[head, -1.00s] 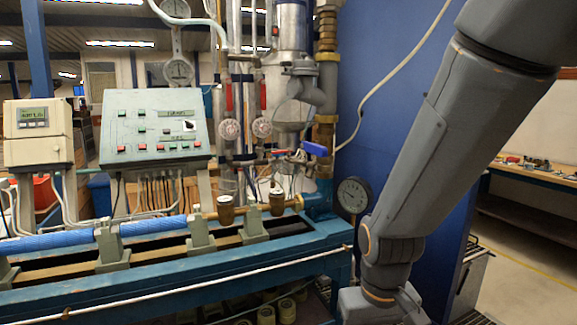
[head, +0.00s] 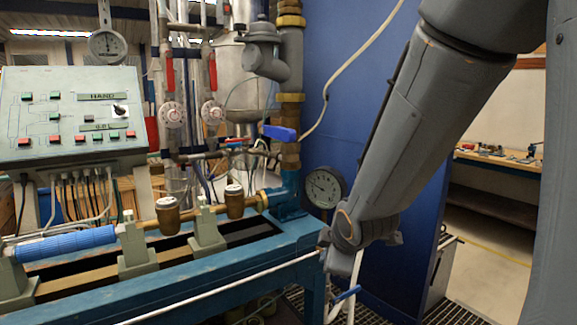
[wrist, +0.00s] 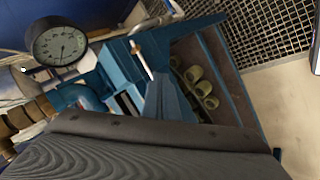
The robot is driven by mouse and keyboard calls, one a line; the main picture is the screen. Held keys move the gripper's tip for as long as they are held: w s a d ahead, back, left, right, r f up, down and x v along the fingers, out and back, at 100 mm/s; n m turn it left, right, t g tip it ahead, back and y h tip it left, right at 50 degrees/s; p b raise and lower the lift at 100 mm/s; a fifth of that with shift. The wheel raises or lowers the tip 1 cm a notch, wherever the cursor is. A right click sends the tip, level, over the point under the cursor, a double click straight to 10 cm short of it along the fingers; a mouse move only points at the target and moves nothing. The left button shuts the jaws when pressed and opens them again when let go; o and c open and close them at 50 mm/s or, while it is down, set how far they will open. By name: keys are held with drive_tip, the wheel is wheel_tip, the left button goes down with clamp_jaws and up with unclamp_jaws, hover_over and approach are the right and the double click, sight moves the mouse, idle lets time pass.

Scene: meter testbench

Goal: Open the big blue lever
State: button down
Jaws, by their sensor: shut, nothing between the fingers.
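The big blue lever (head: 281,133) is in the head view, on the upright pipework beside the blue wall panel. It lies about level, pointing left from the brass pipe. My gripper (head: 338,263) is at the lower end of my arm, right of the bench corner and well below the lever, touching nothing that I can see. Its fingers are hard to make out there. In the wrist view a dark grey ribbed part of my own fills the bottom, and the big lever does not show.
A round gauge (head: 323,188) stands between the lever and my arm; it also shows in the wrist view (wrist: 58,42). The teal bench (head: 215,272) runs along the front. A smaller blue handle (head: 347,293) is low by a white pipe. A control box (head: 70,115) stands left.

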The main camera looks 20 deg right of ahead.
sight(277, 133)
drive_tip(key=w+a+r+n+t+y+b, duration=0.2)
drive_tip(key=w+r+n+t+y+b, duration=0.1)
drive_tip(key=w+r+n, duration=0.5)
drive_tip(key=w+a+r+n+t+y+b, duration=0.3)
drive_tip(key=w+r+n+t, duration=0.5)
drive_tip(key=r+n, duration=0.6)
drive_tip(key=n+y+b, duration=0.1)
drive_tip(key=n+b, duration=0.1)
drive_tip(key=n, duration=0.3)
drive_tip(key=shift+w+r, duration=0.15)
drive_tip(key=shift+w, duration=0.2)
drive_tip(key=shift+d, duration=0.15)
